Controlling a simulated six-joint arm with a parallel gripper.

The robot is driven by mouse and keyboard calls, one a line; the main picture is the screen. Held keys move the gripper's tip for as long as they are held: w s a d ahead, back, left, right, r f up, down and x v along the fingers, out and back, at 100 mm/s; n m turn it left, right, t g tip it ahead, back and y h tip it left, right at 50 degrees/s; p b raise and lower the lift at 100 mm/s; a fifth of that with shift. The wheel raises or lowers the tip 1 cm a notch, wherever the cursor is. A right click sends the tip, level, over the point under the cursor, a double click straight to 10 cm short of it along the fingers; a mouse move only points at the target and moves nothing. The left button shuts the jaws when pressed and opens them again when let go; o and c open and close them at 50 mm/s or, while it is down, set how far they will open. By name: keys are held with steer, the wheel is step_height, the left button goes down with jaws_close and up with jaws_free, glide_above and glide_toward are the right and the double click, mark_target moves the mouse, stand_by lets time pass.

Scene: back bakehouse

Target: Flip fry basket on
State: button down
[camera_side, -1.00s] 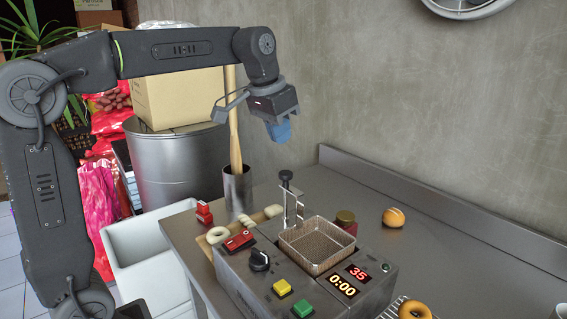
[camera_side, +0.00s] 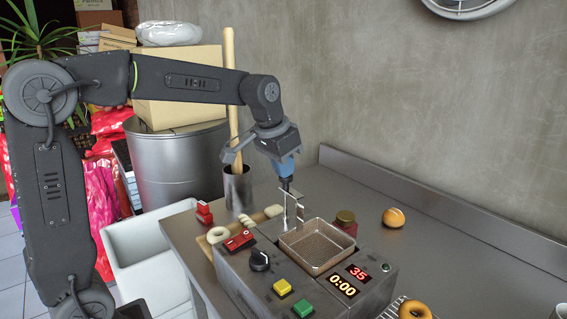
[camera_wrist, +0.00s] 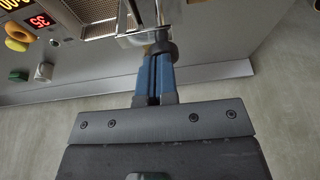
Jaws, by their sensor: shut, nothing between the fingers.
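The fry basket (camera_side: 318,247), a wire-mesh tray, sits in the top of the grey fryer (camera_side: 258,292); part of it shows in the wrist view (camera_wrist: 92,14). A metal bracket (camera_side: 291,212) rises behind it beside a post with a dark knob (camera_wrist: 162,46). My gripper (camera_side: 286,178), with blue fingers, is shut and empty, pointing down over the knob. In the wrist view its fingertips (camera_wrist: 157,62) meet the knob's outline; I cannot tell whether they touch. A red rocker switch (camera_side: 240,240) lies on the fryer's left, and its display (camera_side: 343,286) reads 0:00.
A black dial (camera_side: 260,260), a yellow button (camera_side: 282,287) and a green button (camera_side: 302,308) are on the fryer. A jar (camera_side: 346,222) and a bun (camera_side: 394,217) stand to the right. A metal cup (camera_side: 237,188) holds a wooden rod behind. The counter's right side is mostly clear.

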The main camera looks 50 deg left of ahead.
mark_target(284, 190)
step_height(284, 190, down, 6)
steer(key=shift+f, duration=0.2)
steer(key=shift+s, duration=0.1)
steer(key=shift+r, duration=0.45)
steer(key=w+v, duration=0.1)
steer(key=v, duration=1.2)
steer(key=shift+r, duration=0.5)
